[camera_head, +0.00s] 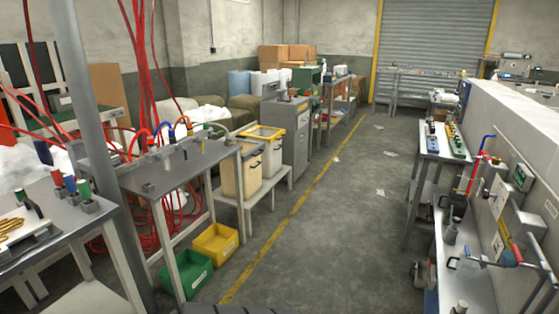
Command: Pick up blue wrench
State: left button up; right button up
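I cannot make out a blue wrench in the head view; if it is here, it is too small or hidden to tell. Neither of my grippers is in view.
A grey table (165,180) at left bears coloured hoses. Below it lie a green bin (187,274) and a yellow bin (215,245). A grey cabinet (286,132) stands farther back. Equipment-covered benches line the right, including a white bench (463,268).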

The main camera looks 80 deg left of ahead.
aim_at(69, 181)
jog(key=u, duration=3.95)
